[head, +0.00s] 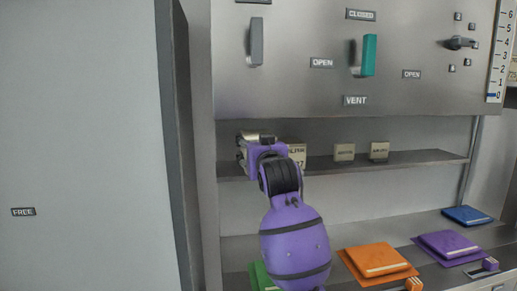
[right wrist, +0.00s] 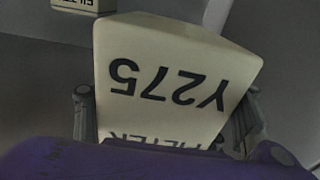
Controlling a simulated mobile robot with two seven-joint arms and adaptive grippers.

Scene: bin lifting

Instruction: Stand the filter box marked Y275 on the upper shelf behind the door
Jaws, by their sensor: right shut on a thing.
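My right gripper (head: 258,146) reaches in at the left end of the shelf (head: 410,161) under the grey panel. In the right wrist view its fingers (right wrist: 168,122) are shut on the sides of a cream filter box (right wrist: 165,75) marked Y275, which shows upside down there. In the head view the gripper hides most of this box, so I cannot tell whether it touches the shelf. Another cream box (head: 297,155) with dark lettering is just right of the gripper. My left gripper is out of view.
Two small labelled boxes (head: 344,152) (head: 379,151) stand farther right on the shelf. A large grey door marked FREE (head: 80,150) fills the left. Below lie orange (head: 378,262), purple (head: 446,246) and blue (head: 467,215) pads. The panel (head: 300,90) overhangs the shelf.

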